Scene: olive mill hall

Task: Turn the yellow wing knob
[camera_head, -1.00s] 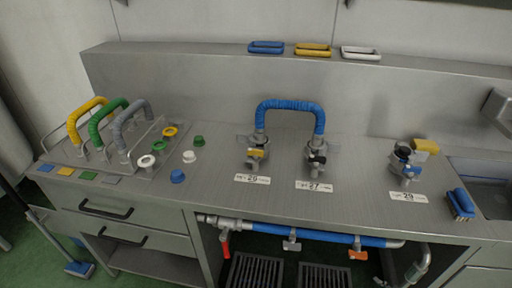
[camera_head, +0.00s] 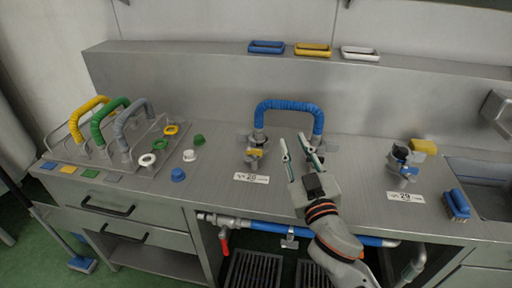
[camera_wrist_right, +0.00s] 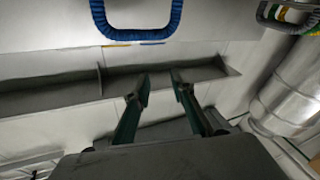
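The yellow wing knob (camera_head: 256,153) sits on the valve (camera_head: 258,139) behind the label 26, at the left end of the blue hose (camera_head: 288,104). My right gripper (camera_head: 294,143) is open and empty, to the right of the knob and apart from it, with its fingers pointing toward the back. It hides most of the valve and label at the hose's right end. In the right wrist view, the open fingers (camera_wrist_right: 158,90) have nothing between them, and the blue hose (camera_wrist_right: 136,34) shows at the top; the knob does not show there. My left gripper is not in view.
Another valve (camera_head: 401,157) with a blue handle stands at right, beside a yellow block (camera_head: 424,146). A blue brush (camera_head: 456,204) lies near the sink (camera_head: 490,184). Coloured caps and a rack with hose-like handles (camera_head: 120,122) occupy the left side. The counter's front middle is clear.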

